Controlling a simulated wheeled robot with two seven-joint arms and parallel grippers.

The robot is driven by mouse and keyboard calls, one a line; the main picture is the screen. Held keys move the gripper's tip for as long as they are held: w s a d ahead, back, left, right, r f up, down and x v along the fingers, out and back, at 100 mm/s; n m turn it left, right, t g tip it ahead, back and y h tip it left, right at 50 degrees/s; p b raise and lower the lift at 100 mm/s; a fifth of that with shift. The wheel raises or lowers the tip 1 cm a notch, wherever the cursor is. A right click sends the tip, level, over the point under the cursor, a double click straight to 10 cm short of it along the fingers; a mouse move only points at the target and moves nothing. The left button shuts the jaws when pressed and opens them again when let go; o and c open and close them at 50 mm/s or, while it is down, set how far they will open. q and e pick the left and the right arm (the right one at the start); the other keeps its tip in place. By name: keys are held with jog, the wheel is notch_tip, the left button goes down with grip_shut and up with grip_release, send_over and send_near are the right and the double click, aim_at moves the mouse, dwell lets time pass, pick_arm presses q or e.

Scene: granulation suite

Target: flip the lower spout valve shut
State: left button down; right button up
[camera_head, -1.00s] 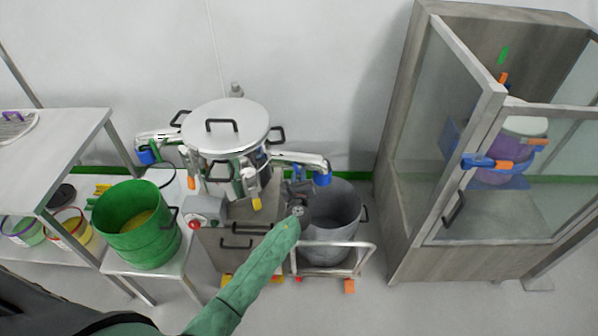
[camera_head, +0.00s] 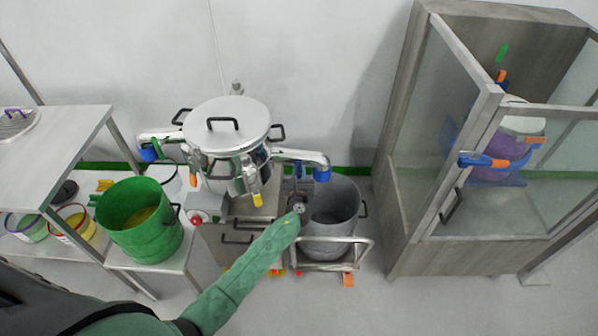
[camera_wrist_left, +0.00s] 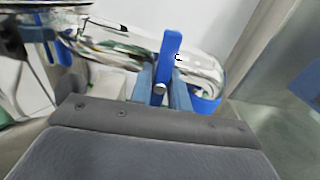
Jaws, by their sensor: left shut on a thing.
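The steel vessel (camera_head: 226,130) has a spout (camera_head: 296,156) on its right side with a blue end (camera_head: 322,175). A blue valve lever (camera_head: 298,170) hangs below this spout. In the left wrist view the lever (camera_wrist_left: 170,50) stands up, slightly tilted, between the fingers of my left gripper (camera_wrist_left: 161,88), with the pale spout behind it. My left gripper (camera_head: 298,186) is shut on the lever; its jaws are small and partly hidden by the wrist in the head view. My right gripper is not in view.
A grey bin (camera_head: 334,207) on a trolley (camera_head: 335,265) stands under the spout. A green bucket (camera_head: 139,219) on a low table is at left. A shelf (camera_head: 45,150) stands further left. A glass-fronted cabinet (camera_head: 412,200) is at right, with clear floor before it.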

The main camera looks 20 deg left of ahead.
aim_at(299, 174)
pick_arm(q)
jog(key=shift+f, duration=0.1)
jog(key=c, duration=1.3)
grip_release()
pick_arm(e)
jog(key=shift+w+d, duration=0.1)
pick_arm(q)
jog(key=shift+s+d+f, duration=0.1)
jog(key=shift+s+d, duration=0.05)
jog(key=shift+s, duration=0.35)
jog(key=b+v, duration=0.2)
jog(key=v, duration=0.3)
jog(key=shift+v, duration=0.9)
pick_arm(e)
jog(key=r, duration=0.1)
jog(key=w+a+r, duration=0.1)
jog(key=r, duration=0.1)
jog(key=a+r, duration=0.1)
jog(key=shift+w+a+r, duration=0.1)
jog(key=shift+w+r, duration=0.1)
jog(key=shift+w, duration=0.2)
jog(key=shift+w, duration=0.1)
